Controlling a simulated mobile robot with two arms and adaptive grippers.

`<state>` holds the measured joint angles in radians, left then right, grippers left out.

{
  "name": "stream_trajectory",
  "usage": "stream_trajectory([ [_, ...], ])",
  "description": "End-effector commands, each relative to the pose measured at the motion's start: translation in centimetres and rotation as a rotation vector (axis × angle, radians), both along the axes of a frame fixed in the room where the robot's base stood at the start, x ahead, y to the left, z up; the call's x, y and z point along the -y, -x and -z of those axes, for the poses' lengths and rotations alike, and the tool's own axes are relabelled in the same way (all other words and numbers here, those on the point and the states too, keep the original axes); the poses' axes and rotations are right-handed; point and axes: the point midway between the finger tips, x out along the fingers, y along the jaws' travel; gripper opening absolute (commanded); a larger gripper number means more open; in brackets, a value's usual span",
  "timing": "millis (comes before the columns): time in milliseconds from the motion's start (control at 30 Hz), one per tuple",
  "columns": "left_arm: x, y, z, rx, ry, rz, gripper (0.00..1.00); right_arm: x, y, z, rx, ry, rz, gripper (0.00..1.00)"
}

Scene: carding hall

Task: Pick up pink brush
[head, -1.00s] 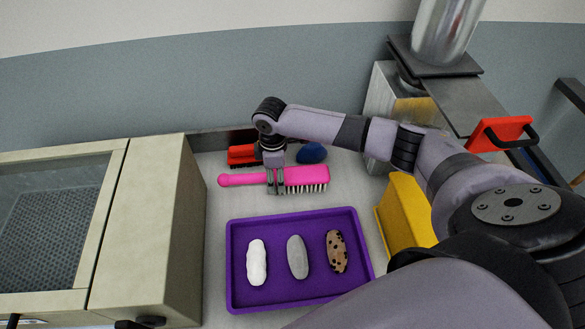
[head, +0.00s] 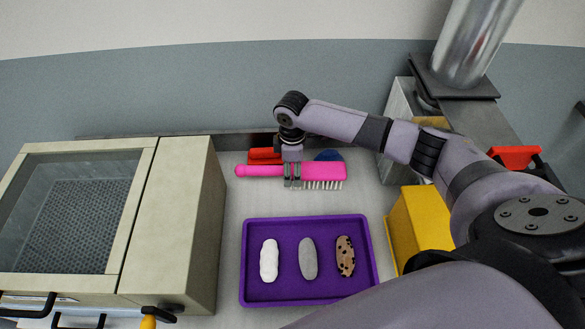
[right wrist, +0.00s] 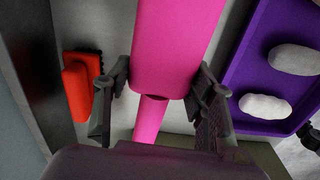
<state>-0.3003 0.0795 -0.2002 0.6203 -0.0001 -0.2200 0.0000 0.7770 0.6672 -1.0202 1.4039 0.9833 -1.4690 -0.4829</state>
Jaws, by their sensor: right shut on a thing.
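The pink brush (head: 322,171) has a round-ended handle to the left and pale bristles to the right. My right gripper (head: 292,182) is shut on it near where handle and head meet. In the right wrist view, the pink brush (right wrist: 178,45) runs between the two fingers of my right gripper (right wrist: 165,95). In the head view it appears just above the pale worktop; the exact gap is hard to tell. My left gripper does not show.
A purple tray (head: 310,299) holds a white, a grey and a spotted oblong piece. A red brush (head: 264,155) and a blue object (head: 329,155) lie behind the pink brush. A beige windowed cabinet (head: 185,225) stands left, a yellow block (head: 420,220) right.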

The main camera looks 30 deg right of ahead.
Motion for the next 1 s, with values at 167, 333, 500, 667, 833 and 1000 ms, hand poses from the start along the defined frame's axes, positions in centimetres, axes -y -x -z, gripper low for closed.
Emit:
stream_trajectory([
  [167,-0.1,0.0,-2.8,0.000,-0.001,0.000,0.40,0.0,-0.2,-5.1,0.005,-0.002,-0.001,0.16],
  [333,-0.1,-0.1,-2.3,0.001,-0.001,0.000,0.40,0.0,-0.2,-9.5,0.007,-0.002,-0.001,0.16],
  [500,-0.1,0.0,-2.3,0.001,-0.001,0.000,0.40,0.0,-0.1,-12.8,0.004,0.000,0.000,0.16],
  [667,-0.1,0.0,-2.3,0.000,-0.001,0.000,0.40,0.0,-0.1,-14.5,0.002,-0.001,0.001,0.16],
  [833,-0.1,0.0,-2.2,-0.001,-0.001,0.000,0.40,0.0,0.0,-15.0,0.000,-0.001,0.001,0.16],
  [1000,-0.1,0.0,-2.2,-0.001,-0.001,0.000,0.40,0.0,0.0,-15.1,0.000,-0.001,0.001,0.16],
])
